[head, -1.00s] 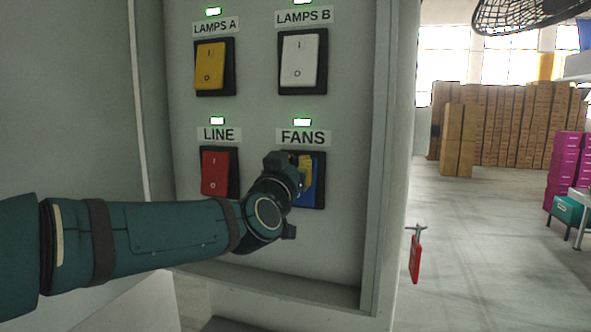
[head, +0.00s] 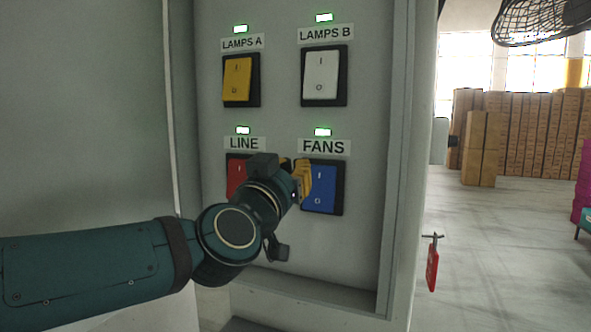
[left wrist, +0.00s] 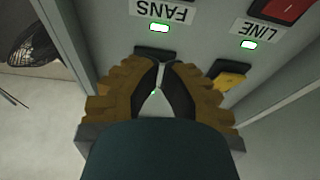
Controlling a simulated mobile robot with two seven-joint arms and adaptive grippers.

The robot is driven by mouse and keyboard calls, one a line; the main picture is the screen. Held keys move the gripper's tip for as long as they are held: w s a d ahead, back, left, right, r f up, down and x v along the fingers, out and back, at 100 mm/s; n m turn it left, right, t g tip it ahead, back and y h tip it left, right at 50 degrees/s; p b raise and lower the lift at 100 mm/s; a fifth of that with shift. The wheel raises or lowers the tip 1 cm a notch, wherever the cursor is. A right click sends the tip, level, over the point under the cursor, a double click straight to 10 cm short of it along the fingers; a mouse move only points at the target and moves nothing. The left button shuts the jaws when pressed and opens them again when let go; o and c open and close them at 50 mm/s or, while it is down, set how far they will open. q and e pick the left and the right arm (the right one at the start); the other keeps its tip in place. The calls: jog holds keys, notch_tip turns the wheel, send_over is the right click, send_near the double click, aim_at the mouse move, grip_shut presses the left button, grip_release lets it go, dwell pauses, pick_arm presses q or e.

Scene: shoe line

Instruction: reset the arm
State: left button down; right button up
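My left gripper (head: 304,182) is in front of the left edge of the blue FANS switch (head: 321,190), and its yellow fingers hide part of it. Whether they touch it cannot be told. In the left wrist view, the gripper's fingers (left wrist: 160,68) are closed together at the tips with nothing held. The red LINE switch (head: 236,176) is partly hidden by my gripper. The yellow LAMPS A switch (head: 237,79) and white LAMPS B switch (head: 321,75) are unobstructed in the head view. My right gripper is not in view.
Green lights are lit above all the switches. The cabinet's raised side edge (head: 398,150) stands right of the panel.

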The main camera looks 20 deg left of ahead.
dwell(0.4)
pick_arm(q)
jog(key=w+d+f+g+h+b, duration=0.1)
jog(key=w+d+f+g, duration=0.15)
jog(key=f, duration=1.05)
jog(key=w+d+f+g+b, duration=0.1)
jog(key=w+f+g, duration=0.15)
jog(key=f, duration=1.15)
jog(key=w+d+f+g+h+b, duration=0.15)
jog(key=f+g, duration=0.25)
jog(key=f, duration=0.9)
jog(key=s+d+f+g+b, duration=0.1)
jog(key=s+f+g, duration=0.3)
jog(key=f, duration=0.7)
jog(key=s+d+f+g, duration=0.1)
jog(key=s+f, duration=0.4)
jog(key=f, duration=0.6)
jog(key=s+d+f+n+g+b, duration=0.1)
jog(key=s+f+g, duration=0.3)
jog(key=s+f, duration=0.7)
jog(key=shift+s+d+n+g+h, duration=0.35)
jog(key=shift+s+n, duration=0.25)
jog(key=shift+s, duration=0.25)
jog(key=shift+f, duration=0.15)
